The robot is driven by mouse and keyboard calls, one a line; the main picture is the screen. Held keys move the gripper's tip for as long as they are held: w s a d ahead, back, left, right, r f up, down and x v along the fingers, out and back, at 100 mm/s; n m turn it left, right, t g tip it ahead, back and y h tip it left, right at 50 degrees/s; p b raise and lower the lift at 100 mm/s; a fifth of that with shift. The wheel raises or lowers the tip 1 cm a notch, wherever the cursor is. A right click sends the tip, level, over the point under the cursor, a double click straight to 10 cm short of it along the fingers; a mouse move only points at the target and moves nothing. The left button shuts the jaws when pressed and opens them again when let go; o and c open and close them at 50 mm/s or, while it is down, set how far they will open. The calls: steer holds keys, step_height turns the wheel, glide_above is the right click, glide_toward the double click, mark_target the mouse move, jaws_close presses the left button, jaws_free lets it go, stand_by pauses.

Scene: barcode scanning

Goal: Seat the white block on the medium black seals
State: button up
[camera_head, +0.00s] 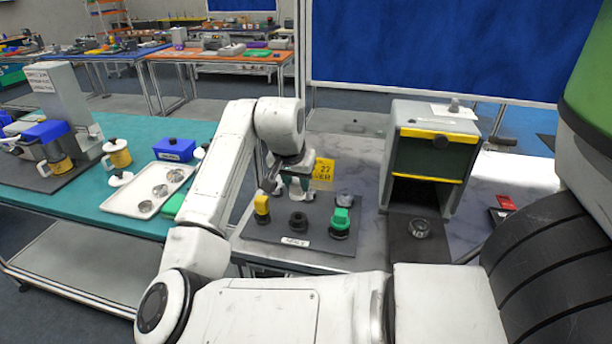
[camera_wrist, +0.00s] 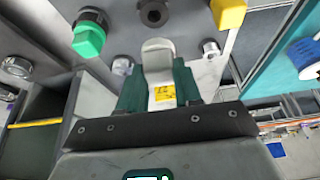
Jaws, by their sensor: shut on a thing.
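The white block (camera_wrist: 158,52) is between the green fingers of my gripper (camera_wrist: 158,85) in the wrist view, which is shut on it. In the head view my gripper (camera_head: 284,184) is above the back of the dark grey plate, with the block (camera_head: 298,188) partly hidden by the fingers. Black round seals (camera_head: 298,221) stand bare in the middle of the plate; they also show in the wrist view (camera_wrist: 153,12), apart from the block. A yellow piece (camera_head: 262,204) and a green piece (camera_head: 341,219) sit on black bases to either side.
The grey plate (camera_head: 270,232) lies on a marble-topped table. A yellow sign (camera_head: 323,169) stands behind it. A yellow-trimmed box (camera_head: 433,155) is at the right, with a glass-like round piece (camera_head: 419,228) before it. A white tray (camera_head: 143,205) is on the teal table at left.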

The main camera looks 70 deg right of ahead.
mark_target(296, 199)
steer(key=shift+f+b, duration=1.75)
steer(key=shift+f, duration=0.7)
steer(key=shift+f, duration=1.15)
steer(key=o, duration=1.4)
steer(key=shift+o, duration=0.2)
steer(key=shift+r, duration=0.1)
step_height(296, 199, up, 7)
steer(key=p, duration=0.6)
steer(key=shift+r, duration=0.15)
